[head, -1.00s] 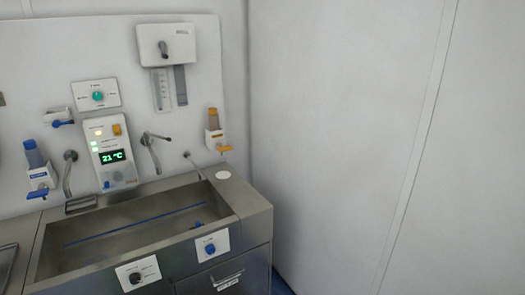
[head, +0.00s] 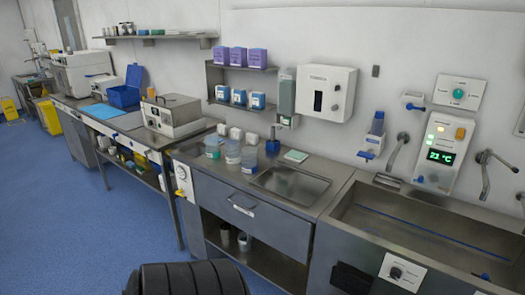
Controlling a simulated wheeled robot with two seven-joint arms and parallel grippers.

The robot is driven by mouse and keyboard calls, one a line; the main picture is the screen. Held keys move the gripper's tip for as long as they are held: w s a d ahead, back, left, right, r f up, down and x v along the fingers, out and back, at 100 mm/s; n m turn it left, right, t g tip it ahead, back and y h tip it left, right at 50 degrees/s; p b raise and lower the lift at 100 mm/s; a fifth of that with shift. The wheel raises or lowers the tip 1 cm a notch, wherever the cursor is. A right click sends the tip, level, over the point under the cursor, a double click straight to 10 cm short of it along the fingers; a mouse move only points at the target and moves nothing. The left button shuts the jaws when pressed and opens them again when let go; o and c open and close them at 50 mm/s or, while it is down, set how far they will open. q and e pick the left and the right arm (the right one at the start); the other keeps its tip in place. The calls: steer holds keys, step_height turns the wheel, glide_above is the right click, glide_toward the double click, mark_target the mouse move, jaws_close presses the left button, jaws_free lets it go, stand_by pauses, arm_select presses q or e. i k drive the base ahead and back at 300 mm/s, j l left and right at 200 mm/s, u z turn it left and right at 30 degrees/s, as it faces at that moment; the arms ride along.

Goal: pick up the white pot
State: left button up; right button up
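A small white pot (head: 243,241) stands on the open lower shelf under the steel counter, in the middle of the head view. A second small pot (head: 225,233), partly in shadow, stands just left of it. Several light tubs (head: 233,153) stand on the counter above, and a few small white containers (head: 236,133) stand behind them. I cannot tell for sure which of these is the task's white pot. Neither of my grippers is in view.
The steel counter (head: 205,178) has a small basin (head: 290,184) and a drawer front (head: 250,210) above the open shelf. A large sink (head: 420,235) is at right. A bench with a blue crate (head: 125,95) runs left. The blue floor (head: 70,220) at left is clear.

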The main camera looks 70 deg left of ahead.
mark_target(233, 151)
steer(key=u, duration=2.4)
steer(key=z, duration=0.4)
